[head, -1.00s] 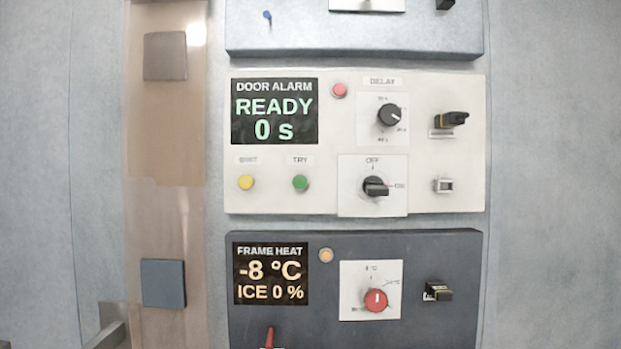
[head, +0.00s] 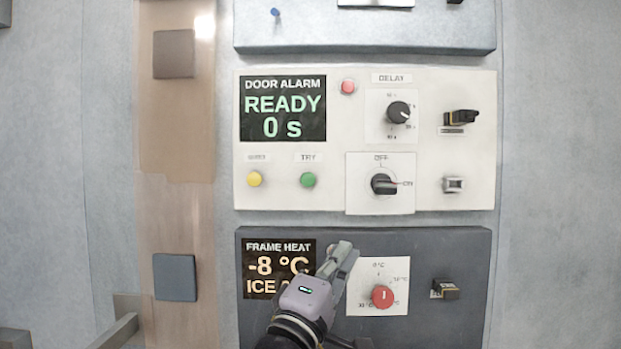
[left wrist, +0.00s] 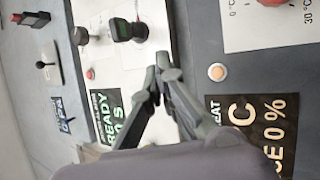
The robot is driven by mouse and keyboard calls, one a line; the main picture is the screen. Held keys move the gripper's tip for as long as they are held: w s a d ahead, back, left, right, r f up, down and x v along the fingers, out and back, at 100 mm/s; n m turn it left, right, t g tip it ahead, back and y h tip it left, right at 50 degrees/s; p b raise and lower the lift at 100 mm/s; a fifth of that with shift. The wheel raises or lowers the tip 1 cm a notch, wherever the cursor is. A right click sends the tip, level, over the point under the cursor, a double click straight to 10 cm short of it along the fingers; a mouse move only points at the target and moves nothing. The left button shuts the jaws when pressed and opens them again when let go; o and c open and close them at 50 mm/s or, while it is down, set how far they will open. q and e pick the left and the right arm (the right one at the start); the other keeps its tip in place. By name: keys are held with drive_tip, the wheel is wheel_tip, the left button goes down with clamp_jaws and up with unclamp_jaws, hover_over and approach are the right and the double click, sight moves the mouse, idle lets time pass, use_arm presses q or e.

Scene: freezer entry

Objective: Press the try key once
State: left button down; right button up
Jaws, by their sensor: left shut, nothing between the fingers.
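The try key is a round green button (head: 308,180) under the label TRY on the white door alarm panel (head: 340,195). The panel's display (head: 283,108) reads READY 0 s. My left gripper (head: 345,250) is shut and empty, below and slightly right of the green button, in front of the dark frame heat panel. It is apart from the button in the picture. In the left wrist view its shut fingers (left wrist: 163,65) point at the panels, and I cannot make out the green button there. My right gripper is not in view.
A yellow button (head: 254,179) sits left of the green one. A black OFF knob (head: 383,184) and a delay knob (head: 398,112) are to the right. Below, the frame heat panel (head: 450,255) has a red knob (head: 382,296), and its display (head: 262,262) is partly covered by my gripper.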

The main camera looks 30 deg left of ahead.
sight(311, 185)
use_arm(q)
drive_tip(key=s+a+r+n+t+y, duration=0.2)
drive_tip(key=s+r+n, duration=0.3)
drive_tip(key=r, duration=0.6)
drive_tip(key=shift+s+t, duration=0.6)
drive_tip(key=shift+s, duration=0.05)
drive_tip(key=shift+f, duration=0.1)
drive_tip(key=shift+w+a+b, duration=0.2)
drive_tip(key=shift+w+a, duration=0.55)
drive_tip(key=shift+w, duration=0.5)
drive_tip(key=shift+w+a+b, duration=0.15)
drive_tip(key=shift+w+a, duration=0.6)
drive_tip(key=shift+w, duration=0.55)
drive_tip(key=shift+w+a+b, duration=0.2)
drive_tip(key=shift+w+a, duration=0.55)
drive_tip(key=shift+w, duration=0.5)
drive_tip(key=shift+w, duration=0.15)
drive_tip(key=shift+w+a, duration=0.2)
